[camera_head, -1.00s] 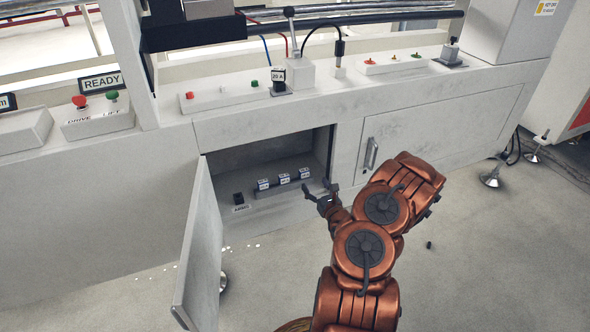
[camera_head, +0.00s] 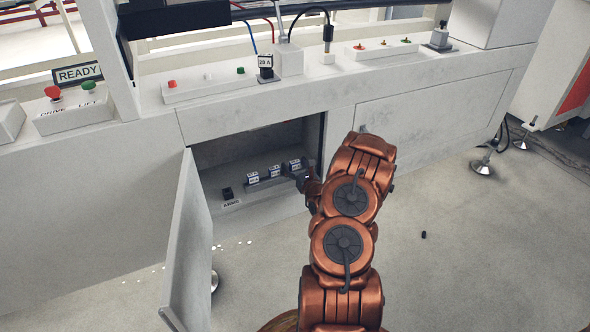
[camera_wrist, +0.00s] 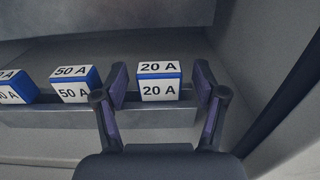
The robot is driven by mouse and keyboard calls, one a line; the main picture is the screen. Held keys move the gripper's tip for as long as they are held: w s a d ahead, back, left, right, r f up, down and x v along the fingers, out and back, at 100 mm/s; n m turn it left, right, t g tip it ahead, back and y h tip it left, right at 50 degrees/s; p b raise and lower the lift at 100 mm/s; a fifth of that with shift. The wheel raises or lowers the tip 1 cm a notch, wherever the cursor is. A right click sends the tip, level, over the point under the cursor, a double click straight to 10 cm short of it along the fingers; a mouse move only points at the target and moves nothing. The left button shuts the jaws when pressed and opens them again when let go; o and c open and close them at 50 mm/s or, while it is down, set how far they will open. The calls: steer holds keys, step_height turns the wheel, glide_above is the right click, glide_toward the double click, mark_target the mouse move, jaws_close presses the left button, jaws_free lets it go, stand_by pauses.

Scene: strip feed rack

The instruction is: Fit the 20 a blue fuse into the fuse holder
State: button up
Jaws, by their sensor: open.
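The 20 A fuse (camera_wrist: 159,81) is a white block with a blue band, at the right end of a row on a grey ledge (camera_wrist: 185,114) inside the open cabinet. It also shows in the head view (camera_head: 295,165). My gripper (camera_wrist: 162,82) is open, one finger on each side of this fuse; whether either touches it I cannot tell. In the head view my gripper (camera_head: 301,181) is partly hidden by my arm. A small black holder-like block (camera_head: 228,193) stands left of the row, behind a label too small to read surely. Another black piece with a 20 A tag (camera_head: 265,66) stands on the console.
A 50 A fuse (camera_wrist: 75,84) sits left of the 20 A one, with another fuse (camera_wrist: 14,87) beyond it. The cabinet door (camera_head: 190,245) hangs open at the left. The cabinet's side wall (camera_wrist: 270,65) is close on the right. A small dark object (camera_head: 424,235) lies on the floor.

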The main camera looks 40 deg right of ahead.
steer(key=shift+c, duration=0.2)
steer(key=c, duration=1)
steer(key=shift+r, duration=0.1)
